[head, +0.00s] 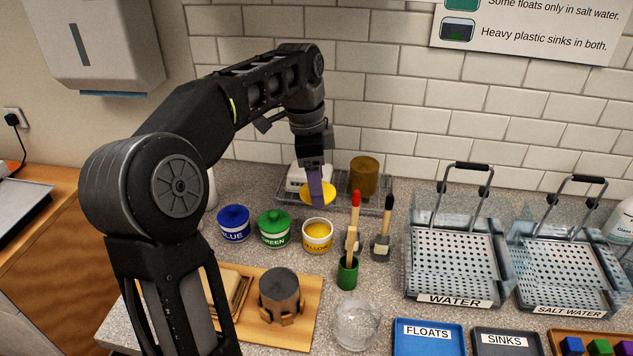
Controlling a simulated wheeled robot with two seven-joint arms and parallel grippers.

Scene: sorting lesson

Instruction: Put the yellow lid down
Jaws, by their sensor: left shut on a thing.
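The yellow lid (318,195) is a flat round disc, held tilted in the head view. My left gripper (315,185) is shut on it, pointing down above and behind the open yellow paint pot (318,237). The lid is apart from the pot, and yellow paint shows inside the pot. The fingers partly cover the lid. My right gripper is out of view.
A lidded blue pot (234,225) and green pot (274,230) stand left of the yellow one. A wire rack (283,186) with a brown cylinder (363,176) is behind. A wooden board (307,318) lies in front.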

